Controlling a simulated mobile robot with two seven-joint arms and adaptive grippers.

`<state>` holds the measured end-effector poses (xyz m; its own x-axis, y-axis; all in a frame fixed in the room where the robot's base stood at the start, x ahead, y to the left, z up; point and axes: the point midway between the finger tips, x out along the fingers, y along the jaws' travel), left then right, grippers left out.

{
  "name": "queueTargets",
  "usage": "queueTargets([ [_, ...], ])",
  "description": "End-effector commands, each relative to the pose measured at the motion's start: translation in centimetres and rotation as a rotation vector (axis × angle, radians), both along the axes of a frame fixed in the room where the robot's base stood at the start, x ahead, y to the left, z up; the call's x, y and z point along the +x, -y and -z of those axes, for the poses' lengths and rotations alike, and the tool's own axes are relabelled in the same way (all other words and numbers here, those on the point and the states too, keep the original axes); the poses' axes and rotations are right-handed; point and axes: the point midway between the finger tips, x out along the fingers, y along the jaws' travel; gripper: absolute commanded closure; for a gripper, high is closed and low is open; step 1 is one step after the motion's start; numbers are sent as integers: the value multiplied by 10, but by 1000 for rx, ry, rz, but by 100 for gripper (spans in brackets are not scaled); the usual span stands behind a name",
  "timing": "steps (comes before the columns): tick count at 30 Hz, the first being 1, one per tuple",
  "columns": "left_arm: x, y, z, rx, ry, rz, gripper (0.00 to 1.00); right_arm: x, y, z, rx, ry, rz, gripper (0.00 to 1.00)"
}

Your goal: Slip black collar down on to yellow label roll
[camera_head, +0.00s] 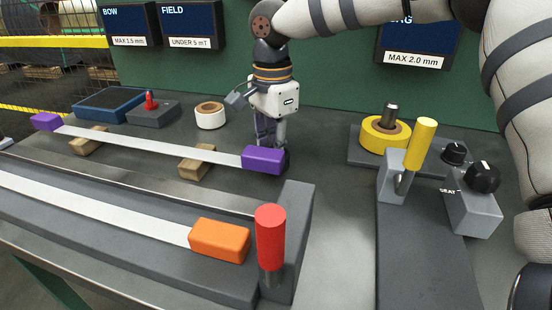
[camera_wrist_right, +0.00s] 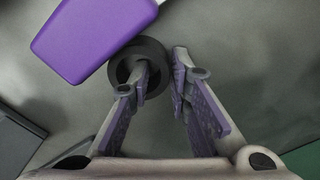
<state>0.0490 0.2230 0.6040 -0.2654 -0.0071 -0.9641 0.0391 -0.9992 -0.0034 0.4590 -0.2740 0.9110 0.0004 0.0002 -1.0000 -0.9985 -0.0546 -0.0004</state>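The black collar (camera_wrist_right: 113,71) is a dark ring lying on the grey bench in the right wrist view, beside the purple block (camera_wrist_right: 95,35). In the head view it cannot be made out behind the purple block (camera_head: 263,160). My right gripper (camera_head: 270,143) reaches down behind that block. In its wrist view my right gripper (camera_wrist_right: 163,72) has its fingertips apart, one over the ring's hole and one just outside its right side; firm contact is not clear. The yellow label roll (camera_head: 372,138) sits at the right around a grey spindle. My left gripper is not in view.
A white roll (camera_head: 210,118) stands behind the strip. A steel strip (camera_head: 140,142) lies on wooden blocks. The red handle (camera_head: 270,236), orange block (camera_head: 219,240), yellow handle (camera_head: 420,145) and black knobs (camera_head: 483,178) stand nearer. Bench between purple block and yellow roll is clear.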

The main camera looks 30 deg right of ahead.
Motion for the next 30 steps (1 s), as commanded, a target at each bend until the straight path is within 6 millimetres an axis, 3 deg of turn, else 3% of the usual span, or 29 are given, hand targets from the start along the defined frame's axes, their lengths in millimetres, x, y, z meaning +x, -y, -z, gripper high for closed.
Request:
queueTargets([
  [1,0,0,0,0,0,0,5,0,0,-1,0,1,0,82],
  [4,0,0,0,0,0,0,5,0,0,-1,0,1,0,100],
  [16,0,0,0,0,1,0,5,1,0,-6,0,3,0,100],
  [24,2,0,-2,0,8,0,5,1,0,-72,1,6,1,100],
  [30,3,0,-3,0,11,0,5,2,5,-103,-2,2,-1,100],
])
